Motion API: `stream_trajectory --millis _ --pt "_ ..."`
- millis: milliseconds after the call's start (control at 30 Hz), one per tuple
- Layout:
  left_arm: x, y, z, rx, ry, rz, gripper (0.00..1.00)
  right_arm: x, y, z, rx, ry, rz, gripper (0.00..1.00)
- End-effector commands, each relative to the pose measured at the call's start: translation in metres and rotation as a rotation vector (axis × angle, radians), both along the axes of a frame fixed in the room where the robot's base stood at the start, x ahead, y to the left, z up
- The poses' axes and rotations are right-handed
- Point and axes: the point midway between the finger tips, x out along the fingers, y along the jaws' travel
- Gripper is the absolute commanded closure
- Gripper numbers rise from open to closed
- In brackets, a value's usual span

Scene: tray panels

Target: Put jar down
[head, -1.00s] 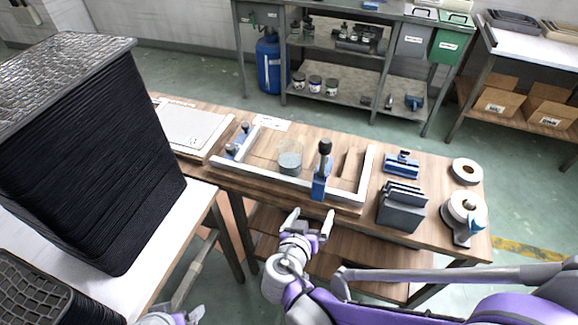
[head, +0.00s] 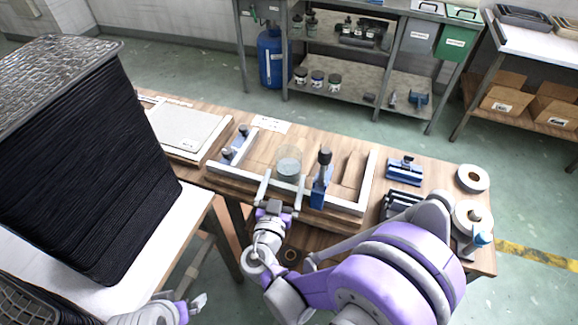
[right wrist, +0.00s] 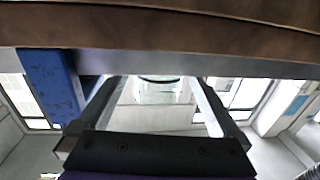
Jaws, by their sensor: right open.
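A clear jar (head: 289,163) with grey-blue contents stands upright inside the white-railed frame (head: 335,203) on the wooden bench. My right gripper (head: 284,181) is open at the frame's front rail, with its fingers pointing at the jar. One finger is to the left of the jar and one to the right. In the right wrist view the jar (right wrist: 160,90) shows between the open fingers, partly hidden by the rail. I cannot tell whether either finger touches it. My left gripper (head: 192,306) is low at the left, away from the bench; its opening is unclear.
A blue clamp (head: 319,186) with a black knob stands just right of the jar. Another blue clamp (head: 236,145) is at the frame's left. A tall black stack (head: 90,170) fills the left. Tape rolls (head: 473,178) lie on the bench's right end.

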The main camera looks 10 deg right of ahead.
Motion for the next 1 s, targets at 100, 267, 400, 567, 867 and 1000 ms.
stream_trajectory --millis 100,267,400,567,867,1000 --pt "0.0 0.0 0.0 0.0 0.0 0.0 0.0 0.007 -0.004 0.001 0.0 0.0 -0.002 0.0" --pt "0.0 0.0 0.002 0.0 -0.001 0.0 0.0 0.027 -0.016 0.004 0.0 0.001 -0.003 0.0" --pt "0.0 0.0 0.002 0.0 -0.001 0.0 0.0 0.044 -0.024 0.004 0.0 0.001 -0.003 0.0" --pt "0.0 0.0 0.002 0.0 -0.001 0.0 0.0 0.05 -0.026 0.004 0.0 0.001 0.0 0.0" --pt "0.0 0.0 0.002 0.0 -0.001 0.0 0.0 0.05 -0.026 0.004 0.0 0.001 0.0 0.23" --pt "0.0 0.0 0.002 0.0 -0.001 0.0 0.0 0.05 -0.026 0.004 0.0 0.001 0.0 0.49"
